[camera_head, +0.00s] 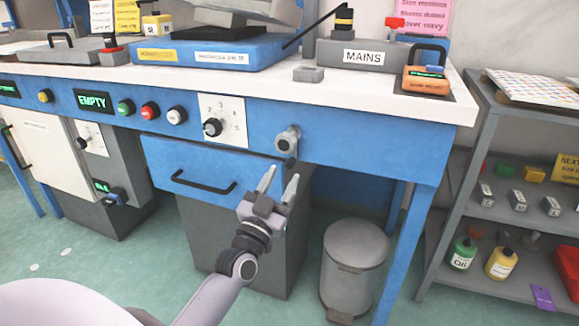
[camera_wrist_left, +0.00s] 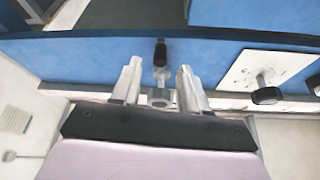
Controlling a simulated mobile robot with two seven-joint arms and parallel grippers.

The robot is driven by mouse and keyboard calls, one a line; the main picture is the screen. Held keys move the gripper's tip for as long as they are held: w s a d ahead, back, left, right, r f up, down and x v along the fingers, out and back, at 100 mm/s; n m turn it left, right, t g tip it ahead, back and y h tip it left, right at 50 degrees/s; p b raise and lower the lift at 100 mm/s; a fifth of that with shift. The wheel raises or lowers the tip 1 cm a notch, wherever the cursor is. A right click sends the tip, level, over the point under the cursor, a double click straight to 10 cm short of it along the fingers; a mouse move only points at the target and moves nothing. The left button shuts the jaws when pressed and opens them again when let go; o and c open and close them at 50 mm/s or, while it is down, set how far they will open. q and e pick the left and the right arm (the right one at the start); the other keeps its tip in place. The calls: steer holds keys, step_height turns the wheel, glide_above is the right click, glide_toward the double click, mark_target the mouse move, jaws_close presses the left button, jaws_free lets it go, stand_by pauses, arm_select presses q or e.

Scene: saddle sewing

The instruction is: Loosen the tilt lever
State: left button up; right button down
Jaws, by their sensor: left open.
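The tilt lever (camera_head: 289,138) is a small grey lever on the blue front panel of the bench, right of the numbered dial. In the left wrist view the lever (camera_wrist_left: 160,76) shows a black end and a grey shaft, lined up between the two fingers. My left gripper (camera_head: 279,179) is open and empty, just below and in front of the lever in the head view. Its fingers also show in the left wrist view (camera_wrist_left: 158,72), one on either side of the lever, and I see no clear contact. My right gripper is not in view.
A blue drawer (camera_head: 205,172) with a black handle is left of my gripper. The numbered dial (camera_head: 212,127) and several buttons are on the panel. A grey bin (camera_head: 353,260) stands below, and a grey shelf (camera_head: 500,110) is at right. Space before the panel is free.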

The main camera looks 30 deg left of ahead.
mark_target(289, 167)
arm_select(q)
steer(key=shift+b+x, duration=0.4)
steer(key=shift+x, duration=1.8)
jaws_close()
